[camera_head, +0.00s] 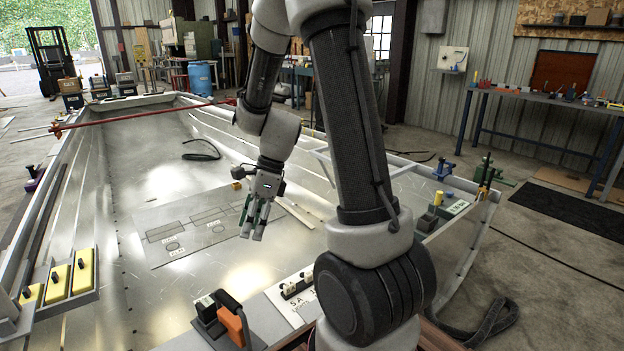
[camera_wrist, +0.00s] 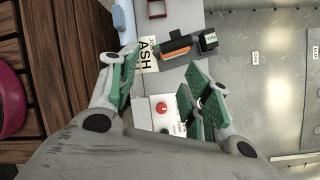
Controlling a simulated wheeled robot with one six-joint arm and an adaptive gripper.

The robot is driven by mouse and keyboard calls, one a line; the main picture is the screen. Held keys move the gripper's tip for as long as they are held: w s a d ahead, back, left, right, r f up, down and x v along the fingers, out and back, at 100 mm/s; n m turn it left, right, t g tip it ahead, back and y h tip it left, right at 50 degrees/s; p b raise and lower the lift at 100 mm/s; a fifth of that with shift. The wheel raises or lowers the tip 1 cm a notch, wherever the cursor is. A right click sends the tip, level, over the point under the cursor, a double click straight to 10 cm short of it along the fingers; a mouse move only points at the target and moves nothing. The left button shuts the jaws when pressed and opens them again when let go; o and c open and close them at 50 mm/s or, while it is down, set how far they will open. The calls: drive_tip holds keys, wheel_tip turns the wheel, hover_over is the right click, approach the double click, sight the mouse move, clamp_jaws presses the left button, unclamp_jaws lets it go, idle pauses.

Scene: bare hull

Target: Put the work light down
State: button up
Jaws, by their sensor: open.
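An orange and black piece (camera_head: 231,322), which looks like the work light, stands on the near ledge of the hull in the head view. In the wrist view it (camera_wrist: 176,54) lies just beyond my fingertips, apart from them. My gripper (camera_head: 253,225) hangs fingers down over the hull in the head view. In the wrist view my gripper (camera_wrist: 164,82) has its green-padded fingers spread wide, with nothing held between them.
A white box with a red button (camera_wrist: 162,107) shows between the fingers. A marked panel (camera_head: 205,232) lies on the hull floor. A red bar (camera_head: 140,118) crosses the hull's far part. Yellow blocks (camera_head: 57,283) sit at the left edge. Wooden slats (camera_wrist: 55,70) lie left.

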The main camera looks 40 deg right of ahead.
drive_tip(key=s+d+r+n+t+h, duration=0.2)
drive_tip(key=s+d+r+n, duration=0.1)
drive_tip(key=s+r+n, duration=0.5)
drive_tip(key=s+d+r+n+t+h, duration=0.2)
drive_tip(key=s+r+n, duration=0.6)
drive_tip(key=n, duration=0.6)
drive_tip(key=shift+s+d+r+n+t+h, duration=0.3)
drive_tip(key=shift+s+d+r+n+h, duration=0.15)
drive_tip(key=shift+d+r, duration=0.45)
drive_tip(key=shift+o, duration=0.4)
idle(0.6)
